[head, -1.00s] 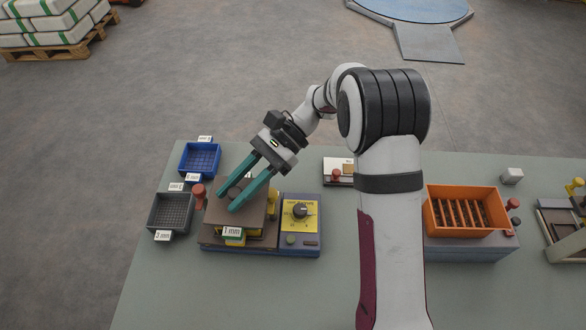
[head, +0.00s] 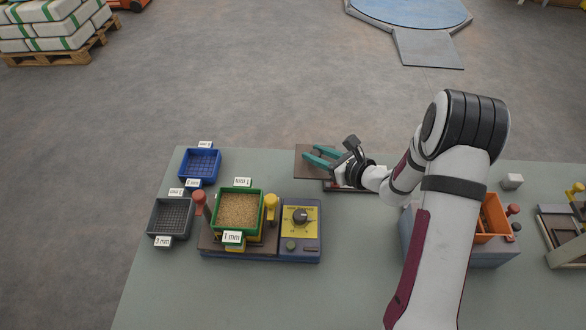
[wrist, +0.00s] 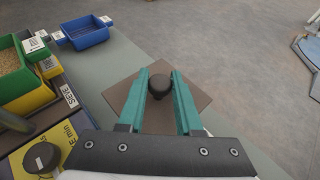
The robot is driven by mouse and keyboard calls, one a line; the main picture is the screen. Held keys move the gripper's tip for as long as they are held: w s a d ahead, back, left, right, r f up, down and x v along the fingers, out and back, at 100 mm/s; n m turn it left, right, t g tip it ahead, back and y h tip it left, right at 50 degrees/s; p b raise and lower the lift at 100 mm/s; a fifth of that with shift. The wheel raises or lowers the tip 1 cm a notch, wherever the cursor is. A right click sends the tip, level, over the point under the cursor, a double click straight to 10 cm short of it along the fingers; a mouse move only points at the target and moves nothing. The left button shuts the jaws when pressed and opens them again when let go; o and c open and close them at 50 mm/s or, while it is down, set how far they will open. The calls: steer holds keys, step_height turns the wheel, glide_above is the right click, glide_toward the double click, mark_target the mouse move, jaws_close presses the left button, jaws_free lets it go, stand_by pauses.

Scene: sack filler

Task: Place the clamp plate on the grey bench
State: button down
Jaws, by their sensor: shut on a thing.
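The clamp plate (head: 306,171) is a flat brown square with a round black knob (wrist: 159,85) on top. My gripper (head: 314,158) is shut on that knob, with teal fingers on either side of it in the wrist view. The plate is over the far edge of the grey bench (head: 170,290), left of my wrist. I cannot tell whether it touches the bench or is held above it. Its right part is hidden by my gripper in the head view.
A green sieve (head: 240,212) full of grain sits on the shaker between red and yellow handles, beside a yellow dial panel (head: 300,217). Blue (head: 200,164) and grey (head: 171,216) sieves stand left. An orange bin (head: 491,216) is partly behind my arm. The front middle bench is clear.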

mark_target(299, 159)
steer(key=a+f, duration=0.1)
steer(key=a, duration=0.1)
steer(key=w+a+f, duration=0.1)
steer(key=a+f, duration=0.1)
steer(key=a, duration=0.1)
steer(key=shift+w+a+f, duration=0.25)
steer(key=shift+w+a, duration=0.05)
steer(key=shift+w, duration=0.05)
step_height(299, 159, down, 4)
steer(key=shift+a+f, duration=0.1)
steer(key=shift+a, duration=0.05)
steer(key=c, duration=0.6)
jaws_free()
steer(key=v, duration=1.2)
